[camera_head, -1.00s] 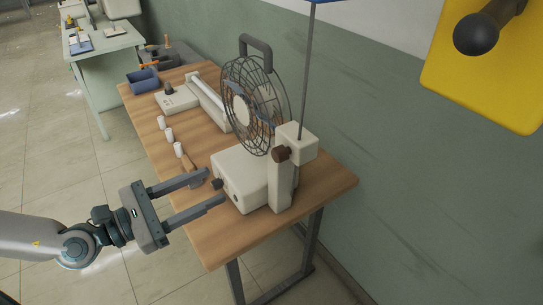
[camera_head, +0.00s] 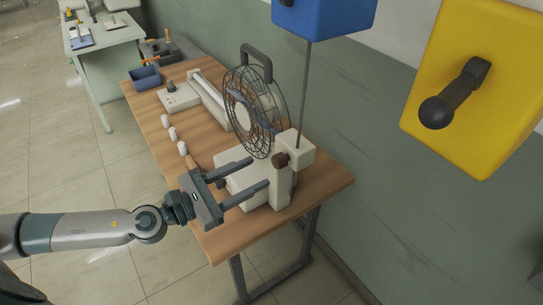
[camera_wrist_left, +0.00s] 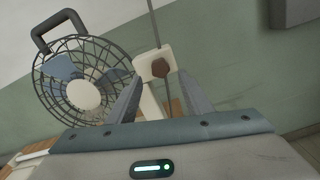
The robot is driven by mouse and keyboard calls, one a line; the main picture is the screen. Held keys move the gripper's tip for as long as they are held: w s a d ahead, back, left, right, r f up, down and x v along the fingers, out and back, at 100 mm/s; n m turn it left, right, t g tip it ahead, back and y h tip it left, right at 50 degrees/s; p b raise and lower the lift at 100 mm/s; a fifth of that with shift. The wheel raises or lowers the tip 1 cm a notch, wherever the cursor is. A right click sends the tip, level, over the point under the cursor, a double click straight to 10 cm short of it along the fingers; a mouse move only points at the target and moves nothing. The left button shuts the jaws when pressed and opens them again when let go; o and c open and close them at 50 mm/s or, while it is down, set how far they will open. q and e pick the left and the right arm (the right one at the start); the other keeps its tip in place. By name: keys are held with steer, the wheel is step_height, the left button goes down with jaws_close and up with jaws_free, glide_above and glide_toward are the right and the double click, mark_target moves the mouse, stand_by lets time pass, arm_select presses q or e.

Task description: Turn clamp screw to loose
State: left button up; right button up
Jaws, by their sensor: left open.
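The clamp screw, a dark brown knob (camera_head: 280,160), sits on the white block (camera_head: 296,147) around a thin upright rod (camera_head: 304,95). In the left wrist view the brown knob (camera_wrist_left: 160,67) shows just beyond and between the fingertips. My left gripper (camera_head: 259,172) is open and empty. Its two fingers point at the knob from the left, over the white base unit (camera_head: 238,177), and seem short of touching it. The fingers hide part of the base unit. My right gripper is not in view.
A wire-caged fan (camera_head: 257,112) stands just behind the stand on the wooden table (camera_head: 325,185). Several small white cylinders (camera_head: 173,134) line the left side. A blue box (camera_head: 325,15) hangs above the rod, and a yellow panel with a lever (camera_head: 500,110) is at right.

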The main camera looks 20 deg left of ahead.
mark_target(274, 164)
arm_select(q)
steer(key=p+x, duration=0.2)
steer(key=x, duration=0.3)
steer(key=shift+r, duration=0.15)
steer(key=shift+w+d+p, duration=0.45)
steer(key=shift+w+p, duration=0.05)
steer(key=shift+w, duration=0.05)
steer(key=c, duration=1.1)
